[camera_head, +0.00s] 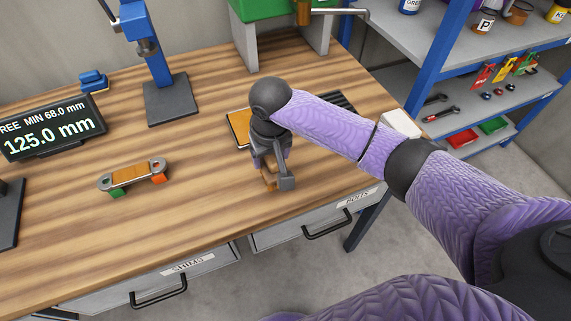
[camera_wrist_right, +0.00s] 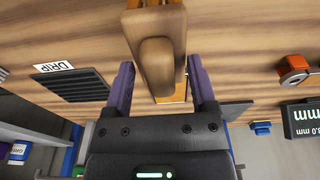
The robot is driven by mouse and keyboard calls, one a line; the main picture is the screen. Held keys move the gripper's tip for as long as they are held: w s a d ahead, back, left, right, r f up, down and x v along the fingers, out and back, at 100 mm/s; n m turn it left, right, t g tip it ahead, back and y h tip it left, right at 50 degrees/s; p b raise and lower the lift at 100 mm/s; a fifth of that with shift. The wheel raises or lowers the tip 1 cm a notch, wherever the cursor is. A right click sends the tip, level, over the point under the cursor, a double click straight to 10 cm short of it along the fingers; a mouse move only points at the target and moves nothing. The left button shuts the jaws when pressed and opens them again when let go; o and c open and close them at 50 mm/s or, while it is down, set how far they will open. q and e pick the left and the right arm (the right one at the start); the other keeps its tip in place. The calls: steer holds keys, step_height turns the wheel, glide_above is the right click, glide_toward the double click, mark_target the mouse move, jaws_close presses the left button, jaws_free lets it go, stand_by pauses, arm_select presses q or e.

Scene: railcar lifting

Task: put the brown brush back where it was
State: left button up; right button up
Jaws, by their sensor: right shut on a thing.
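The brown brush (camera_wrist_right: 155,55) is between the two fingers of my right gripper (camera_wrist_right: 160,78) in the wrist view, with its wooden body close to the camera. In the head view my right gripper (camera_head: 273,176) points down over the front right part of the bench, and a bit of the brush (camera_head: 268,183) shows at its fingers. I cannot tell whether the brush touches the bench. An orange pad (camera_head: 238,128) lies just behind the gripper, partly hidden by my arm. It also shows past the brush in the wrist view (camera_wrist_right: 174,97). My left gripper is out of view.
A dark ribbed drip mat (camera_wrist_right: 72,85) lies beside the orange pad. A small railcar-like part (camera_head: 132,175) with green and orange ends sits left on the wooden bench (camera_head: 200,210). A display (camera_head: 50,128) and a blue stand (camera_head: 170,98) are farther back. Drawers are below the front edge.

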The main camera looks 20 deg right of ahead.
mark_target(274, 160)
step_height(274, 160, down, 4)
steer(key=shift+f+b, duration=0.25)
steer(key=shift+b, duration=0.45)
steer(key=o, duration=0.7)
steer(key=shift+f, duration=0.1)
steer(key=shift+c, duration=0.2)
steer(key=o, duration=0.3)
steer(key=shift+o, duration=0.2)
steer(key=r+p, duration=0.1)
steer(key=r, duration=0.3)
steer(key=s+r+p, duration=0.1)
steer(key=r+p, duration=0.1)
steer(key=r, duration=0.2)
steer(key=r+p, duration=0.1)
steer(key=r, duration=0.3)
steer(key=shift+s+r, duration=0.15)
steer(key=shift+s, duration=0.1)
